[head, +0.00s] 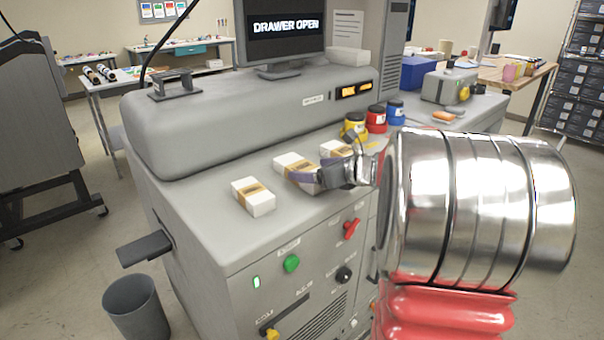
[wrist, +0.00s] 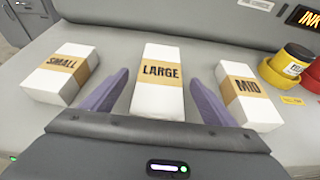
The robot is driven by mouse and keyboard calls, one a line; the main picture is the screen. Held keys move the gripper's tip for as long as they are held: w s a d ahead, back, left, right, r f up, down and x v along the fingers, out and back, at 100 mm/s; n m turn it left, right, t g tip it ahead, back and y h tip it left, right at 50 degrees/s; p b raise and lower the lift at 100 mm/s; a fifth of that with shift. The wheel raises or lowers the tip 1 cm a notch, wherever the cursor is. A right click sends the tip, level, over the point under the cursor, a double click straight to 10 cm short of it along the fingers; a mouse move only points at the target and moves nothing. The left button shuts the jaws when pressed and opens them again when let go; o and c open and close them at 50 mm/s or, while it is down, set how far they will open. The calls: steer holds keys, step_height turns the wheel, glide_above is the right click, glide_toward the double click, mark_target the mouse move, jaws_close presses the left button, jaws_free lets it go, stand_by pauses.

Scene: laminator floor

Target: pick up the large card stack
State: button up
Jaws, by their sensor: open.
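The large card stack (wrist: 158,98) is a white block with a tan band reading LARGE, lying on the machine's grey top. In the head view it is the middle stack (head: 291,164), partly covered by my gripper (head: 318,180). In the wrist view my gripper (wrist: 157,98) is open, with one purple finger on each side of the large stack's near part. Gaps show between the fingers and the stack. I cannot tell how high the fingertips are above the surface.
The small stack (wrist: 62,72) lies left of the large one and the mid stack (wrist: 247,97) right, close to the right finger. Yellow (head: 355,125), red (head: 376,119) and blue (head: 396,111) ink pots stand farther right. A screen (head: 284,26) reads DRAWER OPEN.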

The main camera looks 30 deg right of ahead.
mark_target(305, 168)
steer(key=shift+w, duration=0.1)
steer(key=shift+x, duration=2.6)
steer(key=c, duration=1.4)
